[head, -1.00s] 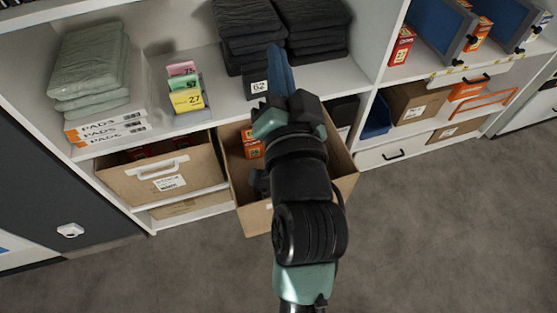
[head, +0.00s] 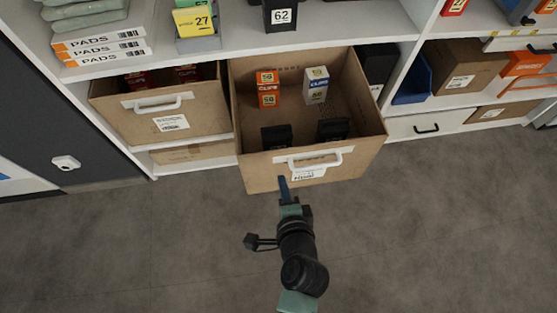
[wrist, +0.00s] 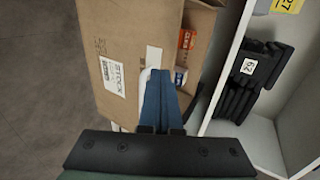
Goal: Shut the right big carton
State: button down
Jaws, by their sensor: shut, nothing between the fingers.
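The right big carton (head: 262,178) is pulled well out of the shelf, with its inside open to view. A white handle (head: 335,159) and a label are on its front. Orange and white small boxes (head: 316,86) and two black items (head: 334,129) stand inside it. My gripper (head: 284,188), with blue fingers, is in front of the carton's front wall, just below the handle's left end. The fingers are together and empty. In the wrist view the fingers (wrist: 159,100) overlap the carton front (wrist: 120,30); I cannot tell whether they touch it.
The left big carton (head: 145,107) sits in the bay to the left. A blue bin (head: 412,80) and a brown carton (head: 465,72) are on the right shelves. A dark cabinet (head: 50,125) stands at the left. The grey floor in front is clear.

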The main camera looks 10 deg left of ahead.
aim_at(276, 153)
jog(key=x, duration=0.2)
jog(key=r+x, duration=0.1)
jog(key=x, duration=0.1)
jog(key=b+x, duration=0.1)
jog(key=x, duration=0.1)
jog(key=shift+w+a, duration=0.2)
jog(key=shift+w, duration=0.5)
jog(key=shift+w+a, duration=0.1)
jog(key=shift+w, duration=0.25)
jog(key=shift+r, duration=0.1)
